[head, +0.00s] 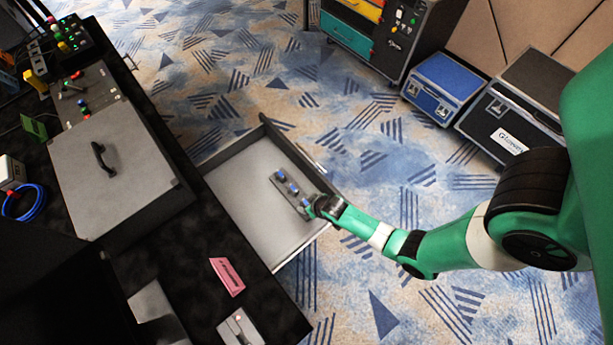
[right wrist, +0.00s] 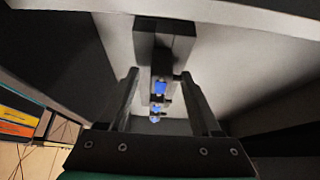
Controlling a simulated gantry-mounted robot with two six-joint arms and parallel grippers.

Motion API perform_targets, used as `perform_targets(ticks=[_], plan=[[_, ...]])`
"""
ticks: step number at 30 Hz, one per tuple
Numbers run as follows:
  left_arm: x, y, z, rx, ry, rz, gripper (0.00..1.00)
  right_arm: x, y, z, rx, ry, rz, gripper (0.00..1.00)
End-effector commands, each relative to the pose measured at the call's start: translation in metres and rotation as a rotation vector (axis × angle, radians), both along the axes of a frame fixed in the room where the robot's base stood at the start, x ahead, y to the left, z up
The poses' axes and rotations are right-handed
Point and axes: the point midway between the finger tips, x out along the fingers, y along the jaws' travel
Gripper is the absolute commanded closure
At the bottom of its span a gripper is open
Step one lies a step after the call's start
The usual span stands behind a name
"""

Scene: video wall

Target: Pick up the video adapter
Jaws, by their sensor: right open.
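The video adapter (head: 291,192) is a narrow grey box with several blue connectors on it. It lies in the open drawer (head: 240,185), along the drawer's right side. My right gripper (head: 313,206) reaches in over the drawer's front and is at the adapter's near end. In the right wrist view the adapter (right wrist: 165,45) lies ahead of and between the two spread fingers of the right gripper (right wrist: 159,82). I cannot tell whether either finger touches it. My left gripper is not in view.
The drawer's walls surround the adapter closely on the right. The black desk (head: 170,240) holds a grey case (head: 115,170), a pink card (head: 227,277) and a blue cable coil (head: 22,203). A blue case (head: 443,85) and a black case (head: 520,105) stand on the carpet.

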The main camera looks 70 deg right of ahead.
Motion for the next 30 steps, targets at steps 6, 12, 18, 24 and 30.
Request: perform_targets(ticks=[6, 12, 18, 24, 30], plan=[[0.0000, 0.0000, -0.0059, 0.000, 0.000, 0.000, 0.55, 0.0048, -0.0029, -0.0085, 0.000, -0.001, 0.000, 0.35], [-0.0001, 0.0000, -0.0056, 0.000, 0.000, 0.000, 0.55, 0.0048, -0.0027, -0.0082, 0.000, -0.001, 0.000, 0.55], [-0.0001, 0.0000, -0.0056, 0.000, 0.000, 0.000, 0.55, 0.0048, -0.0026, -0.0081, 0.000, -0.001, 0.000, 0.91], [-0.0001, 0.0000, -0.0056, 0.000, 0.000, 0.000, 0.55, 0.0048, -0.0027, -0.0080, 0.000, -0.001, 0.000, 1.00], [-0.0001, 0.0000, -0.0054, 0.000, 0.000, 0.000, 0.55, 0.0048, -0.0027, -0.0076, 0.000, -0.002, 0.000, 1.00]])
